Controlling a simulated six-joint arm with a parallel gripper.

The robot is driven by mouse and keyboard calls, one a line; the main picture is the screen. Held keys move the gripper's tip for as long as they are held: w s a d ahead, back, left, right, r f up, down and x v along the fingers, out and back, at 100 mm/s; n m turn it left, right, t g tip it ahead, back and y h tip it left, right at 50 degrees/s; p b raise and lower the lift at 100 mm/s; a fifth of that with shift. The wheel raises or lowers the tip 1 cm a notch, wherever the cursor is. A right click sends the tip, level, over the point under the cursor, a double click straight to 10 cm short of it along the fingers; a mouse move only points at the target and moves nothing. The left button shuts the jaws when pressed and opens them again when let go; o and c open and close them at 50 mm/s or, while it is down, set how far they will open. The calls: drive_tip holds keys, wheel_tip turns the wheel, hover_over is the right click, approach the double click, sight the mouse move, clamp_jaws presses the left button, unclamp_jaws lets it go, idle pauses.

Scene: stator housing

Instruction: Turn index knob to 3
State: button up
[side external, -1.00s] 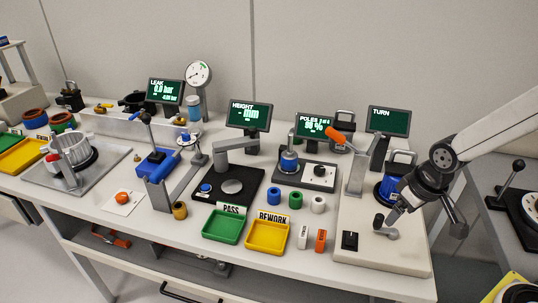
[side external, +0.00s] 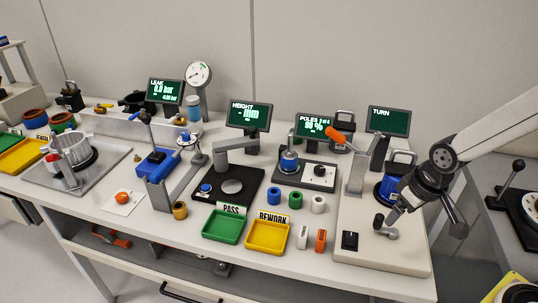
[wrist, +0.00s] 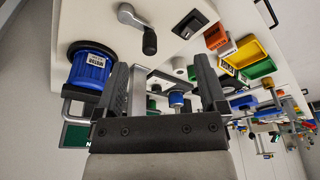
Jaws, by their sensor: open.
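No label names the index knob. My gripper (side external: 397,213) is over the turn station at the right, close to the crank (side external: 391,233) in the picture; contact cannot be told there. In the wrist view my gripper (wrist: 160,72) has its two fingers wide apart, with nothing held between them. The crank (wrist: 130,18) with its black handle lies beyond the fingertips, apart from them.
The turn station's pale base (side external: 365,262) carries a black switch (side external: 350,241) and a blue cylinder (side external: 387,190). Green (side external: 222,226) and yellow (side external: 267,236) trays and several small rings are at the front.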

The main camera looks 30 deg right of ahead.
sight(320, 170)
idle(0.4)
